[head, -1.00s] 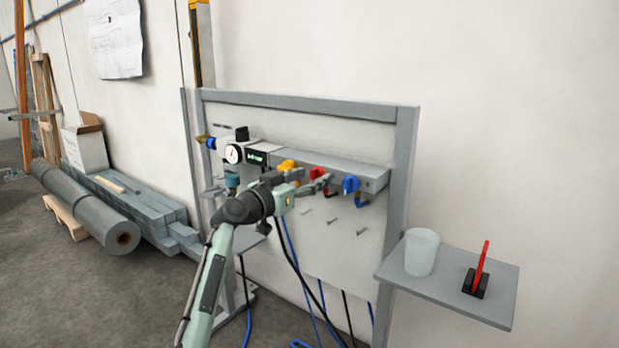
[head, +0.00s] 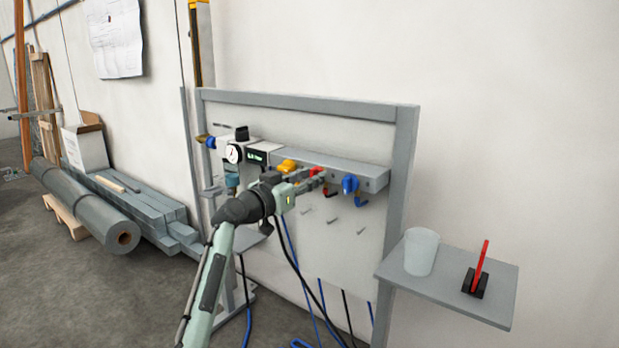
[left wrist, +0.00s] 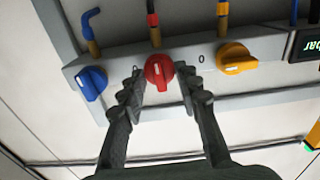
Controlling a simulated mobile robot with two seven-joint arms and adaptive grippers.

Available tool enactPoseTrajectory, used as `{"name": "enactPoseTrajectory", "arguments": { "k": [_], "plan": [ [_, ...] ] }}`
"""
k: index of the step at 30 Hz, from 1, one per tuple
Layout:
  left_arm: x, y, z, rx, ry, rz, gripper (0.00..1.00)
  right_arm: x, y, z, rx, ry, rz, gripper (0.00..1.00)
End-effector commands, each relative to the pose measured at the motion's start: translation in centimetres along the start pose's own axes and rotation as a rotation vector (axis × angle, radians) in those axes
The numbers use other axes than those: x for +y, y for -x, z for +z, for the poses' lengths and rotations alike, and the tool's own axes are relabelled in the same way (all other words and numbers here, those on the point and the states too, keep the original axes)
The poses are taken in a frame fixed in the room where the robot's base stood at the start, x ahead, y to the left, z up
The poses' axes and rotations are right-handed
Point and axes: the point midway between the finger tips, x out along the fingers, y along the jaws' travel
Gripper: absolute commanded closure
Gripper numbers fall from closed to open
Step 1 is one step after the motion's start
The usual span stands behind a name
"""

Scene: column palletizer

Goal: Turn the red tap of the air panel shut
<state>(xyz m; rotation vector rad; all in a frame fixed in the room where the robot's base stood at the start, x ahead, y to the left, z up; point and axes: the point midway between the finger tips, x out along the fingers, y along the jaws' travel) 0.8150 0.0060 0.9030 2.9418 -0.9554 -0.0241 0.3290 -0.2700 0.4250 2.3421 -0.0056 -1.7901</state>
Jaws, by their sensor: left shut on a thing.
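The red tap (head: 316,171) is on the grey manifold of the air panel, between the yellow tap (head: 287,165) and the blue tap (head: 350,184). In the left wrist view the red tap (left wrist: 158,71) has a white mark on its face. My left gripper (head: 316,182) is at the red tap, partly covering it in the head view. In the left wrist view its two fingers (left wrist: 160,84) stand on either side of the red knob, closed on it. My right gripper is not in view.
The blue tap (left wrist: 91,83) and yellow tap (left wrist: 236,59) flank the fingers closely. A pressure gauge (head: 234,153) and a display (head: 257,157) sit left on the panel. Pegs stick out below. A shelf (head: 447,289) with a white cup (head: 421,251) stands at right.

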Motion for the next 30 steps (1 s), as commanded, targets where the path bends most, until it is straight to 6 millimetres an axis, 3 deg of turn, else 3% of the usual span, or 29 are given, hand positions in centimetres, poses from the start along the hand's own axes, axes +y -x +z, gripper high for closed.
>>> {"name": "enactPoseTrajectory", "arguments": {
  "k": [17, 30],
  "plan": [
    [-0.1, 0.0, -0.1, -0.002, 0.468, 0.000, 0.96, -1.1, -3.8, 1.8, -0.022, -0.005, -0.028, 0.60],
    [-0.2, 0.0, 0.1, -0.002, 0.887, 0.001, 0.96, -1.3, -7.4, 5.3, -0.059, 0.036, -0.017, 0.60]
  ]
}}
